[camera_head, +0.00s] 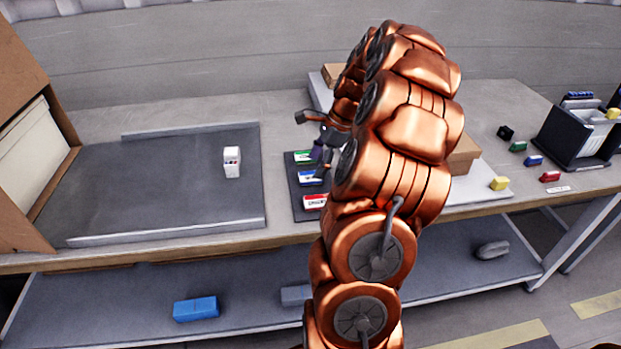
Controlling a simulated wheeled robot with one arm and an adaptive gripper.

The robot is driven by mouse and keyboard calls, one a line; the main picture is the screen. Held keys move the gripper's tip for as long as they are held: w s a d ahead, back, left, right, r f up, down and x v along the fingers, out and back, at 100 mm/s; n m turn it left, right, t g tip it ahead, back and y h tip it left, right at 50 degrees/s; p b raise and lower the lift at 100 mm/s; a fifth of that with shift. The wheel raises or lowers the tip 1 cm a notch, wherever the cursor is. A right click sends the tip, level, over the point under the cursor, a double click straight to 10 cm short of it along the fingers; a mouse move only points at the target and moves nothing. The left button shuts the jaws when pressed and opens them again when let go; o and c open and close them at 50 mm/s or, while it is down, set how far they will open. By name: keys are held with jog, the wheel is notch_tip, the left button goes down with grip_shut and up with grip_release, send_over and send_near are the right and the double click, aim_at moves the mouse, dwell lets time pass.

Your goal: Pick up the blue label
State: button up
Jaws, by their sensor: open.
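The blue label (309,179) is a small blue and white card. It lies on a dark mat (308,214) on the table, between a green label (302,157) and a red label (315,202). My gripper (311,147) is open and empty, with its fingers spread above the back part of the mat. One finger reaches over the right end of the blue label and hides part of it. I cannot tell how high the gripper is above it. My copper-coloured arm hides the area right of the mat.
A white box (232,162) stands on a grey tray (160,232) at left. A cardboard box (464,156) is partly behind my arm. Several coloured blocks, including a yellow one (499,183), and a dark bin (572,142) are at right. A blue block (196,309) lies on the lower shelf.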

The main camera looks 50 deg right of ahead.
aim_at(311, 176)
jog(key=x, duration=0.3)
jog(key=shift+f, duration=0.25)
jog(key=shift+c, duration=0.2)
jog(key=c, duration=0.9)
jog(key=shift+r, duration=0.15)
